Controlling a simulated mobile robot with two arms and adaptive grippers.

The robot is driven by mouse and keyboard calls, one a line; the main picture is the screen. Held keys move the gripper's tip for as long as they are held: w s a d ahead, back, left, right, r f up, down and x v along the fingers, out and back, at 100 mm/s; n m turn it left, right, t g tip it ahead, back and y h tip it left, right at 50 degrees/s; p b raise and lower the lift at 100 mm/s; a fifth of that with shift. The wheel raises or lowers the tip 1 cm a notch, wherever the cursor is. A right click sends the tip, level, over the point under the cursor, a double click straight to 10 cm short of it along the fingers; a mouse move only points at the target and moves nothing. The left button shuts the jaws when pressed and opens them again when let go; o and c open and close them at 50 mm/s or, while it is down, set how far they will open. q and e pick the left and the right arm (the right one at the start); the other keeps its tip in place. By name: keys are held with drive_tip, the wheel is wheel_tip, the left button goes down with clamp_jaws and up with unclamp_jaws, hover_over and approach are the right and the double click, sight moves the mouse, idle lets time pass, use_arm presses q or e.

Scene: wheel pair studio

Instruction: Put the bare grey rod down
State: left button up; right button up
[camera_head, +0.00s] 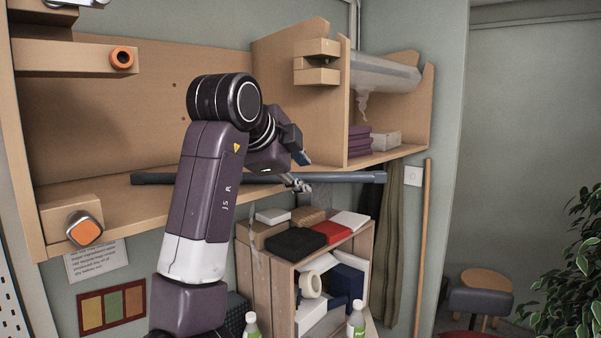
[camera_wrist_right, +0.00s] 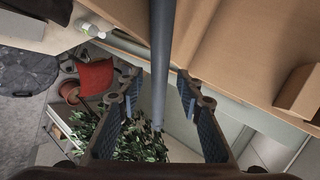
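The bare grey rod (camera_head: 345,177) is long and lies roughly level along the front of the wooden shelf in the head view, its right end past the shelf's divider. My right arm hides part of its middle. My right gripper (camera_head: 299,183) is at the rod, right of its middle. In the right wrist view, the rod (camera_wrist_right: 161,50) runs between the two fingers of my right gripper (camera_wrist_right: 158,80), with a gap on each side. That gripper is open. Whether the rod rests on the shelf cannot be told. My left gripper is not in view.
The wooden shelf (camera_head: 120,205) has orange-ended blocks at left (camera_head: 85,230). A wrapped grey roll (camera_head: 385,73) lies in the right bay. Below stands a crate (camera_head: 283,290) with boxes on top, and bottles (camera_head: 356,318) in front. A wooden pole (camera_head: 423,240) leans at right.

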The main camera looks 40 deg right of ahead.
drive_tip(key=shift+s+a+r, duration=0.1)
drive_tip(key=shift+s+a, duration=0.05)
drive_tip(key=shift+a, duration=0.05)
drive_tip(key=b+v, duration=0.4)
drive_tip(key=v, duration=0.7)
drive_tip(key=shift+r+b, duration=0.2)
drive_tip(key=shift+b, duration=0.2)
drive_tip(key=shift+a, duration=0.2)
drive_tip(key=shift+f, duration=0.1)
